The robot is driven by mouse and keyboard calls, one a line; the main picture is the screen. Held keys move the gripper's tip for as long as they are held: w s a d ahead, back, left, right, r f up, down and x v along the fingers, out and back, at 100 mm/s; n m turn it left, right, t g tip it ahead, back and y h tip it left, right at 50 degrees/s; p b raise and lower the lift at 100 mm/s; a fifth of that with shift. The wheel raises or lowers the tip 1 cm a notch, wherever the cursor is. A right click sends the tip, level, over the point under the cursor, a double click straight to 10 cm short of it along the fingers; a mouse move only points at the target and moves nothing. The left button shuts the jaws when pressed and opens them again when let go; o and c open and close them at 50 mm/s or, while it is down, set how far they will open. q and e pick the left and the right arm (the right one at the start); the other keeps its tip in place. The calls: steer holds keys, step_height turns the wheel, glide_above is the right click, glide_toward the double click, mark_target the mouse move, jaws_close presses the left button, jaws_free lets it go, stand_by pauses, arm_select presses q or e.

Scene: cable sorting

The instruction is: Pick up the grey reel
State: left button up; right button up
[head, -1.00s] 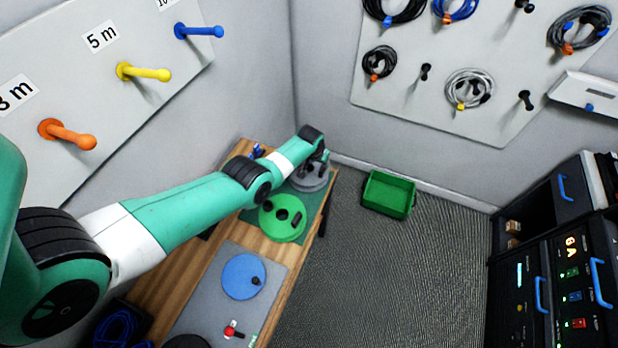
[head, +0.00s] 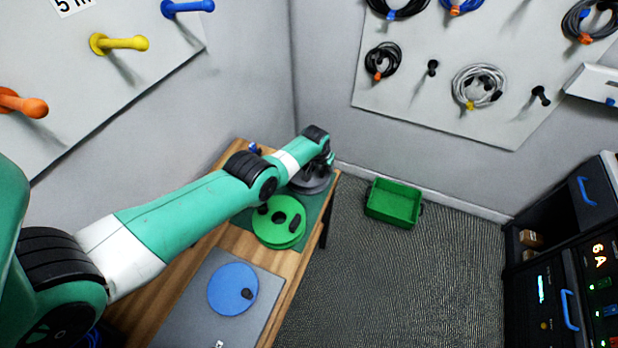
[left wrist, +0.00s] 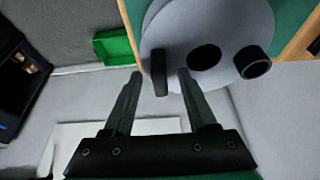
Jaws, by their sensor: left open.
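The grey reel (head: 316,184) lies at the far end of the wooden table, partly hidden by my left wrist in the head view. In the left wrist view the grey reel (left wrist: 223,22) is a flat disc with a dark centre hole, a round dark knob and an upright dark grip (left wrist: 159,73). My left gripper (head: 328,162) is at the reel. Its two fingers (left wrist: 160,76) are open, and the dark grip shows between them, with a gap on each side. I cannot tell whether the fingers touch the disc. My right gripper is not in view.
A green reel (head: 280,232) lies nearer on the table, beside the grey reel. A blue disc (head: 228,292) lies on a grey mat. A green bin (head: 393,203) stands on the floor right of the table. Cables hang on the back wall panel (head: 450,115).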

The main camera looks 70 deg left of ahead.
arm_select(q)
steer(key=shift+r, duration=0.1)
jaws_close()
stand_by(1.3)
